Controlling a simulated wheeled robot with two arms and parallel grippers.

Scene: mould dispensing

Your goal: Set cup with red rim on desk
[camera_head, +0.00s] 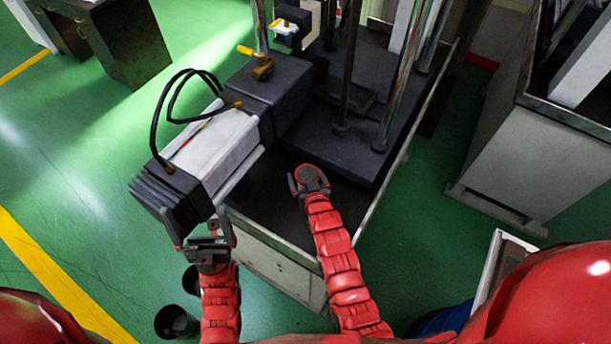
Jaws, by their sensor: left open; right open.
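I cannot clearly make out a cup with a red rim. A round red shape with a dark centre shows at the end of my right arm, and I cannot tell whether it is part of my wrist. The desk (265,222) is the dark-topped machine bench in the middle. My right gripper (309,184) is open over the bench top, left of the metal columns. My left gripper (203,232) is open, with its fingers apart below the dark end of the motor unit, at the bench's near left corner. I see nothing held in it.
The grey and black motor unit (215,150) with looped cables juts out over the bench's left side. Metal columns (398,82) rise from a dark base plate. Black containers (175,322) stand on the green floor at lower left. Another bench (530,155) stands at right.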

